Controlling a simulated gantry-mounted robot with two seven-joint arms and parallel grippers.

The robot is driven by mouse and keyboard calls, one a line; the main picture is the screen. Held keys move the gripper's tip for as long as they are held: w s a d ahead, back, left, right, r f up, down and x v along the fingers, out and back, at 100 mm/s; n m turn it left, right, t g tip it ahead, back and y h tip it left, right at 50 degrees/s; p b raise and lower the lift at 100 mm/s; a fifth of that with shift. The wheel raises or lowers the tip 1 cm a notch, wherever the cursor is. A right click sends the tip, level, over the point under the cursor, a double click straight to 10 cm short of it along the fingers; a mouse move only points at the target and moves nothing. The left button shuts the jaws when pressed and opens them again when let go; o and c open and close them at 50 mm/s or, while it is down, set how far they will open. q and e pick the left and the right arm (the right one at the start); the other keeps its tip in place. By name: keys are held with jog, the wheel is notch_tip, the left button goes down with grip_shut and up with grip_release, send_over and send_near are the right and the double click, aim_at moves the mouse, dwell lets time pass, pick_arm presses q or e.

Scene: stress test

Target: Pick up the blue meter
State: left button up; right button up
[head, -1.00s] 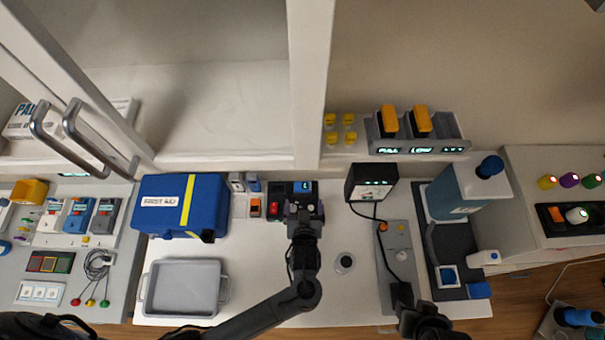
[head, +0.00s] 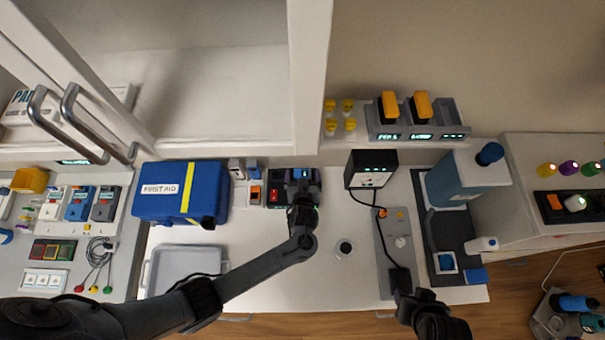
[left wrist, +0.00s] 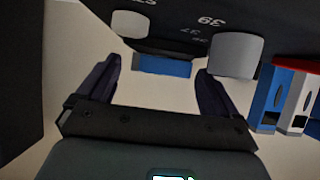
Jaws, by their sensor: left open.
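A blue meter (head: 79,205) stands between a white and a grey one in a rack at the left of the head view. A smaller blue-and-white item (head: 254,170) stands behind the worktop's middle. My left gripper (head: 303,190) is over a dark device with a red switch (head: 278,195), far right of the racked meter. In the left wrist view its fingers (left wrist: 158,80) are apart, with a blue surface (left wrist: 165,66) beyond them; I cannot tell what this belongs to. My right gripper (head: 403,282) is at the bottom right, its fingers unclear.
A blue first aid case (head: 165,192) and a grey tray (head: 190,262) lie left of my left arm. A black box with a cable (head: 372,168) and a large blue-grey bottle (head: 465,180) stand to the right. The worktop around the round dark-centred disc (head: 345,248) is mostly clear.

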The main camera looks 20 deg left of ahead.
pick_arm(q)
jog(key=shift+w+a+f, duration=0.1)
jog(key=shift+w+f, duration=0.05)
jog(key=shift+c, duration=0.2)
jog(key=c, duration=1.1)
